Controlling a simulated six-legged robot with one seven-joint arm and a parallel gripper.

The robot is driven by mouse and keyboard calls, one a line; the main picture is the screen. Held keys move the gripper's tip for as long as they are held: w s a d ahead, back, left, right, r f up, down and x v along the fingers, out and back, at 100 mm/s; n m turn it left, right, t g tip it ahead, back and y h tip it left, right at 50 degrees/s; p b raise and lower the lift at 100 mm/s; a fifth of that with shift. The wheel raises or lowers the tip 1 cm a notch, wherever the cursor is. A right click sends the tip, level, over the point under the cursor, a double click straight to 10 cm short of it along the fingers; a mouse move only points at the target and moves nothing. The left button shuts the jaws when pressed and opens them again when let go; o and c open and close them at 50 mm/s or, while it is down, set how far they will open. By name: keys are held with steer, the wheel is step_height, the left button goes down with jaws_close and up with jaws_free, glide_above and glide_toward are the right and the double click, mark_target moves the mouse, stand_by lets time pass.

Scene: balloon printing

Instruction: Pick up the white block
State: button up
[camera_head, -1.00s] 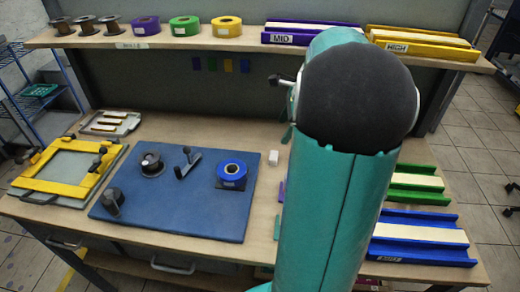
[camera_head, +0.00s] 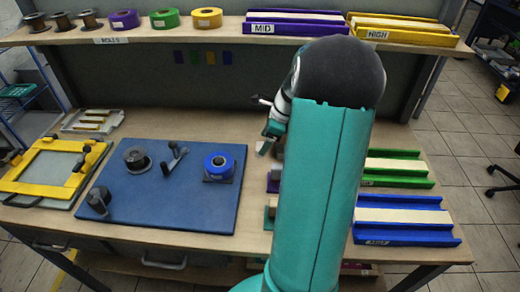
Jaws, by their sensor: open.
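The small white block (camera_head: 262,147) is on the wooden table, just right of the blue mat (camera_head: 165,195). My gripper (camera_head: 271,133) is directly above and beside the block in the picture, partly hidden behind my own teal arm. Its teal jaws are open and small in this view. I cannot tell whether they touch the block or stand around it.
A blue tape roll (camera_head: 219,164) and a dark spool (camera_head: 137,159) sit on the mat. A yellow frame (camera_head: 50,168) lies at left. A green tray (camera_head: 395,170) and a blue tray (camera_head: 405,220) stand at right. A shelf (camera_head: 215,33) runs across the back.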

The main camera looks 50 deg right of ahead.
mark_target(261, 146)
steer(key=shift+x, duration=1.55)
steer(key=shift+w+r, duration=0.1)
steer(key=c, duration=1.1)
steer(key=shift+o, duration=0.2)
